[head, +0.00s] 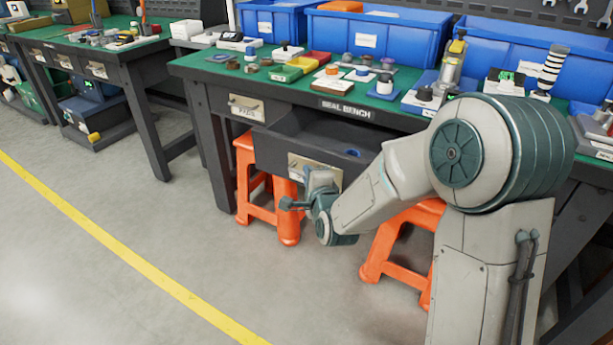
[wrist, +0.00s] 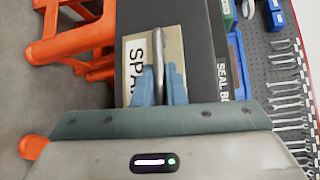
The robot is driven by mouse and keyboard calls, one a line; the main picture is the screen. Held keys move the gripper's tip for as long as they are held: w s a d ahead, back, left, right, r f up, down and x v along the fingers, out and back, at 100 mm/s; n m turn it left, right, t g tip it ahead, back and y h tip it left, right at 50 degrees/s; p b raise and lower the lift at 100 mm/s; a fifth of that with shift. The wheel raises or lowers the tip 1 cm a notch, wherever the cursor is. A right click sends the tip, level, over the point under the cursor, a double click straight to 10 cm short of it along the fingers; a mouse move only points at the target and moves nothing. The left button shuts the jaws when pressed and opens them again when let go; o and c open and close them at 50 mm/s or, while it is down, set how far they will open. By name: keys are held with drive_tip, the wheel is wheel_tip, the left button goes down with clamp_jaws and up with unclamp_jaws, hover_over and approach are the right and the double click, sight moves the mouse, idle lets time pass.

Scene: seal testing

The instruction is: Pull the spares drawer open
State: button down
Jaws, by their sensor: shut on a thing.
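The spares drawer (head: 268,150) stands pulled out from under the bench marked SEAL BENCH, and its dark inside shows from above. Its front has a pale label plate (head: 330,174), which reads "SPA" in the wrist view (wrist: 136,58) before my gripper hides the rest. A grey metal handle (wrist: 158,48) crosses the plate. My gripper (wrist: 159,82) is shut on this handle, with one blue finger on each side. In the head view my gripper (head: 304,190) is at the drawer front, partly hidden by my wrist.
A blue round item (head: 353,153) lies in the drawer. Another labelled drawer (head: 247,107) to the left is shut. Orange stools (head: 289,224) stand below and beside the drawer. The bench top (head: 215,68) carries small parts and blue bins. The floor in front is clear.

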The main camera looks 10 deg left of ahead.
drive_tip(key=shift+s+a, duration=0.15)
drive_tip(key=shift+s, duration=0.35)
drive_tip(key=c, duration=1.5)
unclamp_jaws()
drive_tip(key=b+v, duration=0.9)
drive_tip(key=v, duration=0.4)
drive_tip(key=shift+s, duration=0.4)
